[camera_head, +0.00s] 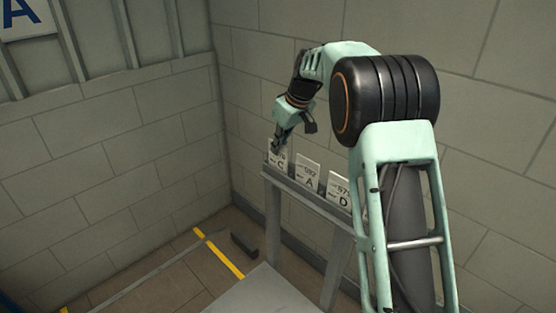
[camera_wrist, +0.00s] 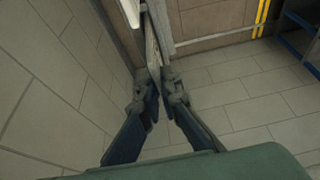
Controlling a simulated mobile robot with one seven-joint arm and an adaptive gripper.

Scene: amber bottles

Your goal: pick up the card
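A white card marked C (camera_head: 279,161) stands upright at the left end of a narrow grey ledge (camera_head: 312,196). My gripper (camera_head: 279,143) is at the top of this card, reaching down from above. In the wrist view, the fingertips of my gripper (camera_wrist: 156,76) are close together, with a thin card edge (camera_wrist: 153,45) between them; they look shut on it. The card's lower part appears to be still at the ledge. A card marked A (camera_head: 307,178) and a card marked D (camera_head: 340,193) stand to the right on the same ledge.
Block walls stand behind and to the left of the ledge. A pale flat surface (camera_head: 264,294) is in front, lower down. A yellow floor line (camera_head: 219,254) and a small dark block (camera_head: 244,244) lie on the floor. A blue shelf edge (camera_wrist: 301,40) shows in the wrist view.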

